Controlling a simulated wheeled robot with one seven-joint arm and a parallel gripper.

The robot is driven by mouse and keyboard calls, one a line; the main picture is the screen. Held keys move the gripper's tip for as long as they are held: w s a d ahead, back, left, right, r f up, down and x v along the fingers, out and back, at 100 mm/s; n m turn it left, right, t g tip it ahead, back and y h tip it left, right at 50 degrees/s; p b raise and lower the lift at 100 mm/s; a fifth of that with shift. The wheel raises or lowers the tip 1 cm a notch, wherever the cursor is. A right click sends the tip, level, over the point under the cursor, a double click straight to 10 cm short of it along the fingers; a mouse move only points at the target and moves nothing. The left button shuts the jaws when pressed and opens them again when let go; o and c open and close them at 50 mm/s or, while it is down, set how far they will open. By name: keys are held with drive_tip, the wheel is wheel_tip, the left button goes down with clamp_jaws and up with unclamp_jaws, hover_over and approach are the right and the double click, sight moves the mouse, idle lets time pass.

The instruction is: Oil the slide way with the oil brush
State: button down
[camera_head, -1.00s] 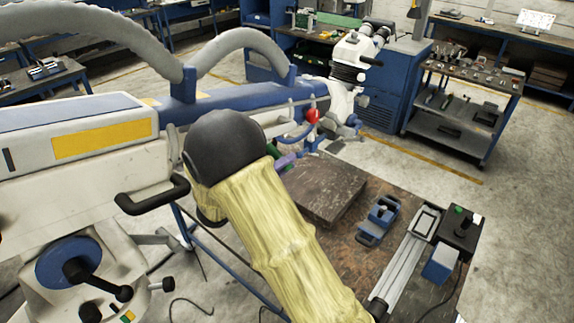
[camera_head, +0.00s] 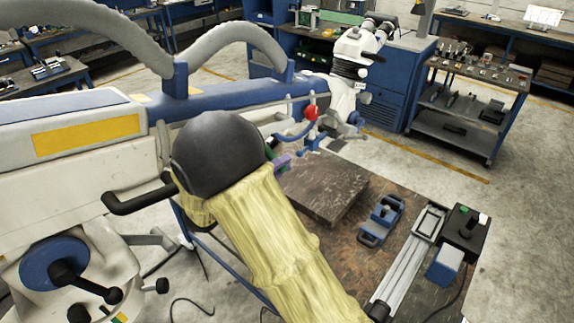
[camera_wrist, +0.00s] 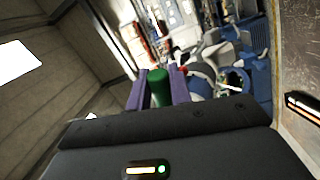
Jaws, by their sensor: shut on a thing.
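My gripper (camera_wrist: 160,90) has purple fingers, shut on a green cylindrical handle (camera_wrist: 159,86) in the wrist view. I take this as the oil brush; its bristles are not visible. In the head view my gripper (camera_head: 281,162) is mostly hidden behind my arm, near the left edge of the dark slab. The slide way (camera_head: 401,272) is a long silver rail at the right side of the table, with a grey carriage (camera_head: 429,222) at its far end. The gripper is well to the left of the slide way and apart from it.
The table (camera_head: 362,258) also carries a dark slab (camera_head: 325,187), a blue holder (camera_head: 381,219), a blue block (camera_head: 446,266) and a black control box (camera_head: 465,232) with a cable. A large white and blue microscope arm (camera_head: 240,97) stands at left. Open floor lies right of the table.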

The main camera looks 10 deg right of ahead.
drive_tip(key=shift+s+a+r, duration=0.3)
drive_tip(key=shift+a+r, duration=0.05)
drive_tip(key=shift+a, duration=0.2)
drive_tip(key=shift+s+a+r, duration=0.25)
drive_tip(key=shift+a+r, duration=0.05)
drive_tip(key=shift+a, duration=0.25)
drive_tip(key=shift+s+a, duration=0.1)
drive_tip(key=s+a, duration=0.1)
drive_tip(key=a, duration=0.1)
drive_tip(key=s+a+r+b, duration=0.1)
drive_tip(key=s+a, duration=0.1)
drive_tip(key=shift+s+r, duration=0.1)
drive_tip(key=shift+s+a, duration=0.1)
drive_tip(key=shift+s+a+r+b, duration=0.2)
drive_tip(key=shift+a+b, duration=0.1)
drive_tip(key=shift+a, duration=0.2)
drive_tip(key=shift+s+a+r+b, duration=0.15)
drive_tip(key=shift+a+b, duration=0.15)
drive_tip(key=shift+a, duration=0.15)
